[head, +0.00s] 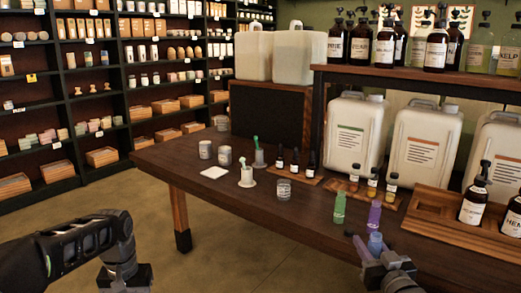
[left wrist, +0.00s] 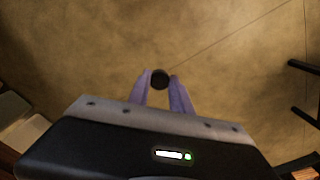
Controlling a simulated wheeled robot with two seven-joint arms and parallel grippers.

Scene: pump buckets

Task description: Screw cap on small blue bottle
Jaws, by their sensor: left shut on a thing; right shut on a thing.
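The small blue bottle (head: 376,242) stands upright near the table's front edge at the lower right of the head view. My right gripper (head: 374,256) is shut on it, and the gripper hides its lower part. My left gripper (left wrist: 160,82) is shut on a small round black cap (left wrist: 159,77), held between the purple fingertips in the left wrist view. Bare floor lies below that cap. In the head view my left arm is at the lower left, off the table and well apart from the bottle; its fingertips are not clear there.
A green bottle (head: 339,208) and a purple bottle (head: 374,217) stand close behind the blue one. A wooden tray (head: 430,213) with dark pump bottles is to the right. Jars and a white dish (head: 214,172) stand on the dark table (head: 240,208). The floor at left is free.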

